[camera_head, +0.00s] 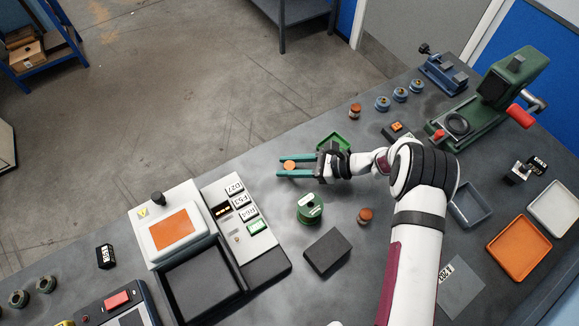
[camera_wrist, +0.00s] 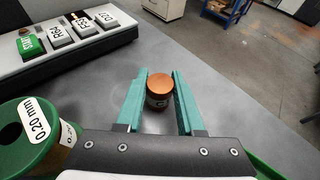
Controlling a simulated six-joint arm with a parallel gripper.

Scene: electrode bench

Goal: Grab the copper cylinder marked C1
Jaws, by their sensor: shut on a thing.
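A copper cylinder (camera_head: 290,164) is between the teal fingers of my gripper (camera_head: 281,166), near the bench's far edge. The wrist view shows its round copper top and dark side (camera_wrist: 159,88) between the two fingers (camera_wrist: 158,82). My gripper is shut on it. A pale label on its side shows what looks like a "C"; the rest of the mark cannot be read. Two other copper-topped cylinders stand on the bench, one near the middle (camera_head: 365,215) and one toward the back (camera_head: 355,110); their marks are too small to read.
A keyed console (camera_head: 237,215) is at left. Several blue spools (camera_head: 400,94) stand at the back.

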